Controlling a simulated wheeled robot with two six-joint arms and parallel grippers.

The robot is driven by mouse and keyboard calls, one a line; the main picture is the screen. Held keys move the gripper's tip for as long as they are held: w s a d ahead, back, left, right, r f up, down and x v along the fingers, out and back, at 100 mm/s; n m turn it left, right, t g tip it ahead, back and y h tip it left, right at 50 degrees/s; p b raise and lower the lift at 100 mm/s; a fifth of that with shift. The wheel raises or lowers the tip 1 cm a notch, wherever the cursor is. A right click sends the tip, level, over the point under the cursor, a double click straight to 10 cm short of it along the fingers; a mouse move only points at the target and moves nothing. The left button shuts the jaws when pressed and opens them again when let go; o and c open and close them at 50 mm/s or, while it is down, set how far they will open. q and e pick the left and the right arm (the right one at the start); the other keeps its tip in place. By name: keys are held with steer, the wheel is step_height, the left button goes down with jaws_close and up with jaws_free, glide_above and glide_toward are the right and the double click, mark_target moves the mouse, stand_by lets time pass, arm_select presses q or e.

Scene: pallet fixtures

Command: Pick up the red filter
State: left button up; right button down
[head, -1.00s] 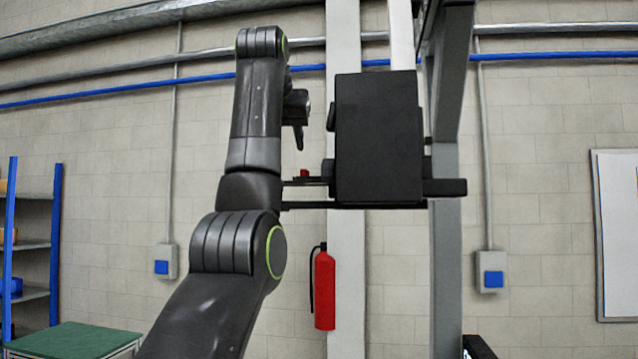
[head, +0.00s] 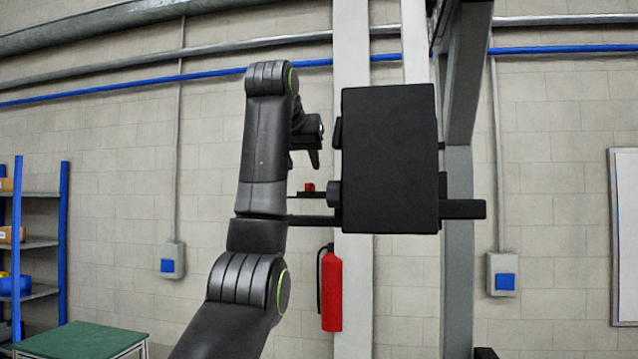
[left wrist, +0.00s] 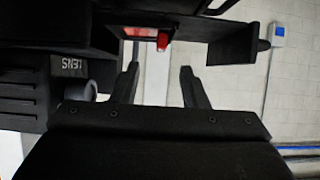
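The red filter (head: 309,187) is a small red piece on a thin dark ledge at the left side of a black box-like fixture (head: 390,158). In the left wrist view the red filter (left wrist: 163,41) shows above the gap between my fingers, on the dark fixture. My left gripper (head: 313,160) points down just above the filter in the head view, apart from it. In the left wrist view its two fingers (left wrist: 160,85) are spread with nothing between them. My right gripper cannot be made out.
A grey knob (left wrist: 82,90) and a "LENS" label sit on the dark fixture at the left of the wrist view. A grey upright post (head: 459,250) stands right of the fixture. A green-topped table (head: 80,341) and shelves (head: 38,243) are at lower left.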

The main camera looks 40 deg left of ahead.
arm_select(q)
steer(key=p+x, duration=0.1)
steer(key=x, duration=0.2)
steer(key=shift+w+a, duration=0.1)
steer(key=shift+w, duration=0.05)
steer(key=p+x, duration=0.3)
steer(key=x, duration=0.1)
steer(key=shift+w+a, duration=0.1)
steer(key=shift+a, duration=0.05)
steer(key=shift+w+a+f+p, duration=0.25)
steer(key=shift+w+f+p, duration=0.05)
steer(key=shift+w, duration=0.05)
steer(key=shift+d, duration=0.15)
steer(key=shift+c, duration=1)
steer(key=shift+s, duration=0.1)
steer(key=c, duration=0.5)
jaws_close()
arm_select(e)
steer(key=r, duration=0.4)
steer(key=shift+s+a+r, duration=0.25)
steer(key=shift+a+r, duration=0.15)
